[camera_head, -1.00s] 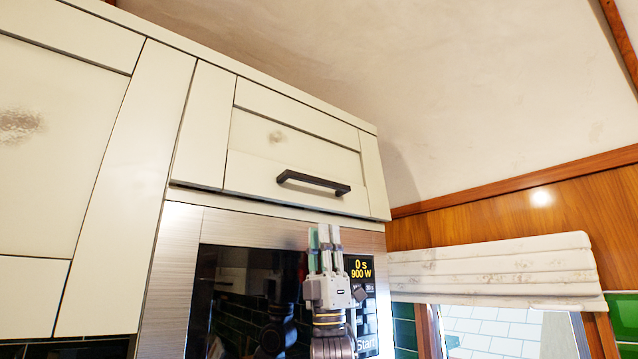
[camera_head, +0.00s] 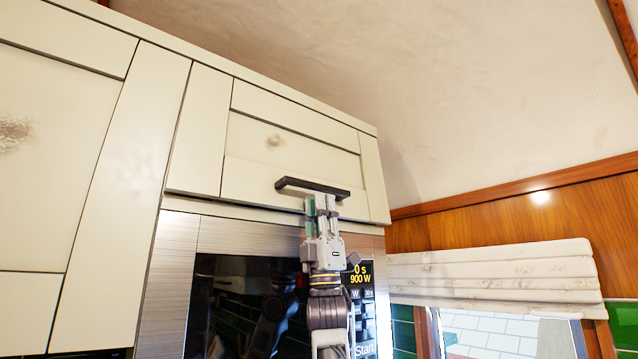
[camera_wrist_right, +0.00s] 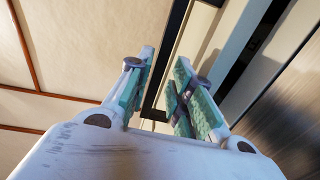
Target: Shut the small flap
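The small flap (camera_head: 285,148) is a cream cupboard front above the microwave, with a black bar handle (camera_head: 313,188) along its lower part. In the head view it looks about flush with its frame; I cannot tell whether a small gap stays open. My right gripper (camera_head: 321,204) is upright with its fingertips at the handle, right of its middle. In the right wrist view the green-padded fingers of my right gripper (camera_wrist_right: 158,88) are apart, with the dark handle (camera_wrist_right: 165,75) between them. My left gripper is not in view.
A steel-fronted microwave (camera_head: 225,236) with a lit display is directly below the flap, behind my right arm. Tall cream cupboard doors (camera_head: 60,150) are at the left. A window blind (camera_head: 490,272) and wood panelling (camera_head: 520,208) are at the right.

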